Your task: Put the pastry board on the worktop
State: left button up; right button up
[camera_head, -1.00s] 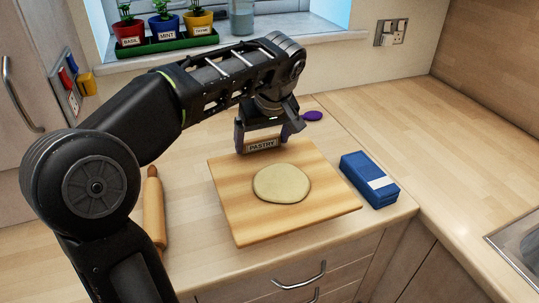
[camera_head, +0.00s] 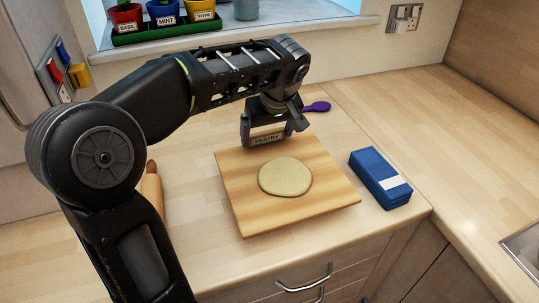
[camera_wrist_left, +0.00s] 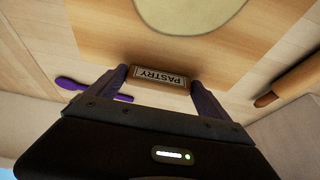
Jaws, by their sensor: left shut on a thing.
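The pastry board (camera_head: 240,203) is a light wooden square with a round of pale dough (camera_head: 286,176) on it. It is over the worktop (camera_head: 405,110) at the front; whether it touches the worktop all round I cannot tell. My left gripper (camera_head: 267,136) is shut on the board's far edge, at the handle labelled PASTRY. The left wrist view shows the label (camera_wrist_left: 160,77) between the two fingers, with part of the dough (camera_wrist_left: 190,12) beyond. My right gripper is not in view.
A rolling pin (camera_head: 152,190) lies left of the board, partly behind my arm. A blue box (camera_head: 380,178) lies close to its right. A purple utensil (camera_head: 318,106) lies behind. Potted herbs (camera_head: 165,12) stand on the sill. The right worktop is clear up to the sink edge.

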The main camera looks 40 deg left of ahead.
aim_at(269, 147)
pick_arm(q)
jog(key=shift+f, duration=0.8)
jog(key=shift+f, duration=1.85)
jog(key=shift+f, duration=0.1)
jog(key=o, duration=1.6)
jog(key=shift+r, duration=0.2)
jog(key=v, duration=1.1)
jog(key=shift+s+d+r+b, duration=0.1)
jog(key=shift+d+r+b, duration=0.1)
jog(key=shift+r+b, duration=0.15)
